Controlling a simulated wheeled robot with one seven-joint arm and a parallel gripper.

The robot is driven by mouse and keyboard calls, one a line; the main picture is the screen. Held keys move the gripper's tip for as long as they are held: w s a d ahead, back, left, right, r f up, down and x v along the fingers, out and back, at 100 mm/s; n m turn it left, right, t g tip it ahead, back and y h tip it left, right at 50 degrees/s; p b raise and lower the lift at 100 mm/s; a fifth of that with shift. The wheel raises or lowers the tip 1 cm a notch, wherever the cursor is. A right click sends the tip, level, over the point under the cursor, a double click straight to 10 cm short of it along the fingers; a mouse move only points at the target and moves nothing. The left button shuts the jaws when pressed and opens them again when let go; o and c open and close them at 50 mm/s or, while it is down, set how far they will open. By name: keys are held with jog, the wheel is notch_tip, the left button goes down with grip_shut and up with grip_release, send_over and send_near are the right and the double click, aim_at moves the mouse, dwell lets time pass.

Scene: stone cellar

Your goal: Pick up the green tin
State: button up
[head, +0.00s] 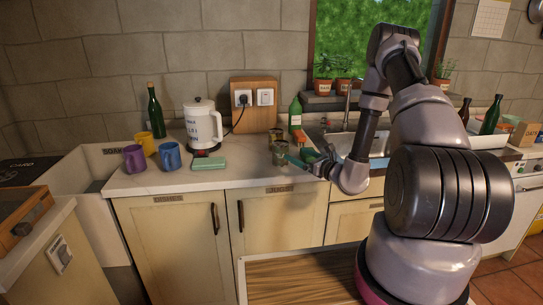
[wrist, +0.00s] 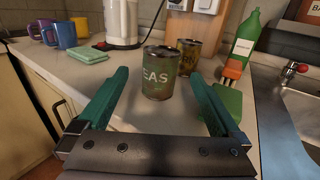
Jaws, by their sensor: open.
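The green tin (wrist: 157,76), with pale letters reading "EAS", stands upright on the worktop in the wrist view. In the head view it (head: 281,155) is near the front edge of the counter. My gripper (wrist: 161,82) is open, with its two green fingers spread to the left and right of the tin. The tin stands upright near the fingertips, and no finger clearly touches it. In the head view my gripper (head: 302,160) is just right of the tin, partly hidden by my wrist. A second, brownish-yellow tin (wrist: 191,56) stands close behind it to the right.
A green bottle (wrist: 244,45) and an orange-and-green item (wrist: 232,70) stand right of the tins, beside the sink (head: 378,163). A white kettle (head: 201,122), a folded green cloth (head: 209,164) and mugs (head: 169,156) are to the left. The worktop between cloth and tin is clear.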

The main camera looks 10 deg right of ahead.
aim_at(286, 150)
jog(key=shift+w+f, duration=0.25)
jog(key=shift+f, duration=0.1)
jog(key=x, duration=0.5)
jog(key=shift+w+a, duration=0.1)
jog(key=x, duration=0.5)
jog(key=shift+f, duration=0.25)
jog(key=c, duration=1.2)
jog(key=shift+o, duration=0.2)
jog(key=shift+r, duration=0.1)
